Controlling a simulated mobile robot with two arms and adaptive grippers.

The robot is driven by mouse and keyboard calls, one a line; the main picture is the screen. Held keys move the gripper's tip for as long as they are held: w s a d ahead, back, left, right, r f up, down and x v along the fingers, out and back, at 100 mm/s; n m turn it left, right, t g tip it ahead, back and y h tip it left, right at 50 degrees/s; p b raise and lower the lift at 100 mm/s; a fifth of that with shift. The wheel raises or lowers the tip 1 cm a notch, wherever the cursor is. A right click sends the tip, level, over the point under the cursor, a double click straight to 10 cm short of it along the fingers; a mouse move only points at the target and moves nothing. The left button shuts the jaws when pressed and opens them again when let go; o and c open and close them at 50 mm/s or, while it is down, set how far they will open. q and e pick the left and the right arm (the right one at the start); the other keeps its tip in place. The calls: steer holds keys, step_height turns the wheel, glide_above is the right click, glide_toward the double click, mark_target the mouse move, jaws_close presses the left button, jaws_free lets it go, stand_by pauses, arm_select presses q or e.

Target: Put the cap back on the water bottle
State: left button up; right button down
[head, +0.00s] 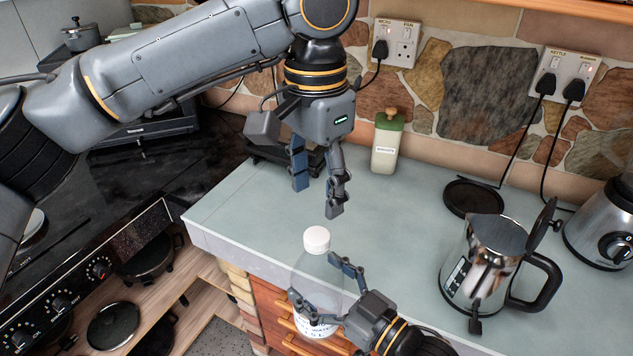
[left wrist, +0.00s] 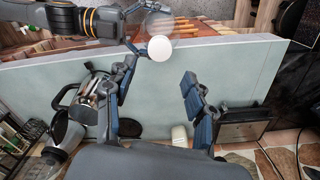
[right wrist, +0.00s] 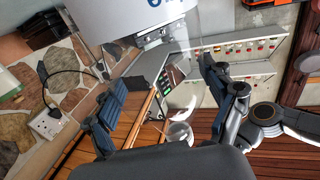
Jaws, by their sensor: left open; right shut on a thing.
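The clear water bottle (head: 312,272) is upright in front of the counter's front edge, with a printed label low on its side. The white cap (head: 317,239) sits at its top; I cannot tell how tightly. My right gripper (head: 322,300) is shut around the bottle's body. My left gripper (head: 315,198) is open and empty above the cap, fingers pointing down, apart from it. In the left wrist view the cap (left wrist: 159,48) shows beyond the open fingers, with the bottle (left wrist: 184,27) behind it.
The pale green counter (head: 250,205) is clear near its left front corner. A steel kettle (head: 485,262) with its lid raised stands at right, beside a round black base (head: 472,198). A green-topped container (head: 387,142) stands at the back. A stove (head: 90,265) is at left.

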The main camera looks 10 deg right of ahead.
mark_target(317, 235)
stand_by(0.3)
arm_select(q)
steer(key=shift+f, duration=4)
jaws_close()
steer(key=shift+s+m, duration=0.1)
steer(key=shift+m, duration=1)
steer(key=shift+o, duration=0.8)
jaws_free()
